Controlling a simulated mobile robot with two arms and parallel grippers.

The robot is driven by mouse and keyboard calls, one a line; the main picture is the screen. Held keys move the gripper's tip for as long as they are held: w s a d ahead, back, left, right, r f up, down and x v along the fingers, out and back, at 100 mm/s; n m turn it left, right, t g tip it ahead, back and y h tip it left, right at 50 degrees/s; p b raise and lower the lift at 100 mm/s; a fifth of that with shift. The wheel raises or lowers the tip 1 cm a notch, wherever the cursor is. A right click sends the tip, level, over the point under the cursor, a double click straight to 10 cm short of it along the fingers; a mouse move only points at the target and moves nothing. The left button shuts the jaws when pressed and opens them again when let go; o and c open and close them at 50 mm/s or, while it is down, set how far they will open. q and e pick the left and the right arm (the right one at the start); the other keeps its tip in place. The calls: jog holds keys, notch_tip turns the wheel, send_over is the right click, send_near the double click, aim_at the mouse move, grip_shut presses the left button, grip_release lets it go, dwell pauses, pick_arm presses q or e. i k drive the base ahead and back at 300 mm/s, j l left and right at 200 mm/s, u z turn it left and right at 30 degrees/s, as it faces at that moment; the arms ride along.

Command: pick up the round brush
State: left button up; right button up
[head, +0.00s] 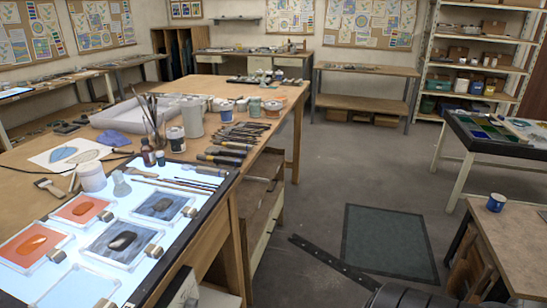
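Several thin brushes (190,187) lie side by side on the lit light table (205,205), near its far right end. A wider flat brush (146,174) lies just behind them. Another wide brush (48,184) lies on the wooden bench to the left. More brushes stand in a jar (155,137) behind the light table. I cannot tell at this size which one is the round brush. Neither of my grippers shows in the head view.
Glass panes with orange paint (80,209) and grey paint (160,205) cover much of the light table. A white jar (92,178) and small bottles stand near the brushes. Tools (243,135) crowd the bench's right side. The floor (310,175) to the right is largely open.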

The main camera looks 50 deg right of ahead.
aim_at(217, 160)
jog(key=z, duration=1.25)
jog(key=u, duration=0.45)
jog(key=i+l+u, duration=0.15)
jog(key=l+u, duration=0.25)
jog(key=i+l+u, duration=0.1)
jog(key=l+u, duration=0.65)
